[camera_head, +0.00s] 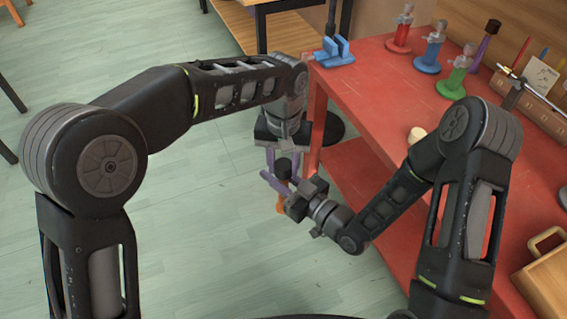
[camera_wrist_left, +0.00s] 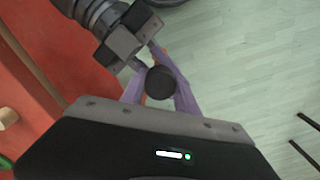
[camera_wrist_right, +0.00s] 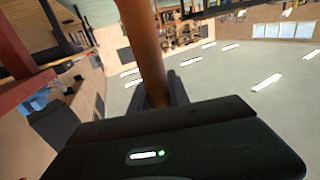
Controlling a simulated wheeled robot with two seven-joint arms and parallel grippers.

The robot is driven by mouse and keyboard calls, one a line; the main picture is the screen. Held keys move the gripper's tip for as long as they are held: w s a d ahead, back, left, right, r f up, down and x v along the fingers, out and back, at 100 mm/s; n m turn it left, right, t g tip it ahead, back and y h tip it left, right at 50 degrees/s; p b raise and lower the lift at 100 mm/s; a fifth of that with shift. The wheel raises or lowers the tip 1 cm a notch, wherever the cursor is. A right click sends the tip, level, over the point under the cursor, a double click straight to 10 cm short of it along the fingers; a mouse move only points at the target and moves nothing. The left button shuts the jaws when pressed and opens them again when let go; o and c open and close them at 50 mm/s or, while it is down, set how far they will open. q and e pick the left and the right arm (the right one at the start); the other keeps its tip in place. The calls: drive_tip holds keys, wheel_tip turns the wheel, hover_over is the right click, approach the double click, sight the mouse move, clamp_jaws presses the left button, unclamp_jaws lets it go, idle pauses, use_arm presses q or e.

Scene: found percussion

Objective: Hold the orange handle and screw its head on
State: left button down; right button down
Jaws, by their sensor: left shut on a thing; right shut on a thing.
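The orange handle (camera_head: 280,207) is held off the table, over the floor at the table's left side. My right gripper (camera_head: 281,184) is shut on it; the handle fills the middle of the right wrist view (camera_wrist_right: 145,45). The dark round head (camera_head: 283,167) is at the handle's upper end. My left gripper (camera_head: 283,158) is shut on the head from above, its purple fingers on either side. The head also shows between those fingers in the left wrist view (camera_wrist_left: 159,83). Whether the thread is engaged is hidden.
The red table (camera_head: 375,90) bears a blue vice (camera_head: 334,52), red (camera_head: 400,35), blue (camera_head: 431,50) and green (camera_head: 456,75) stands, a purple piece with a black top (camera_head: 484,46) and a cream cylinder (camera_head: 416,134). A wooden case (camera_head: 545,275) is at lower right. Floor around the grippers is clear.

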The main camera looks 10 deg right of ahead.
use_arm(q)
drive_tip(key=m, duration=0.7)
drive_tip(key=shift+m, duration=0.4)
drive_tip(key=c, duration=0.8)
unclamp_jaws()
drive_tip(key=shift+c, duration=0.2)
wheel_tip(320, 180, up, 8)
drive_tip(key=shift+f, duration=0.25)
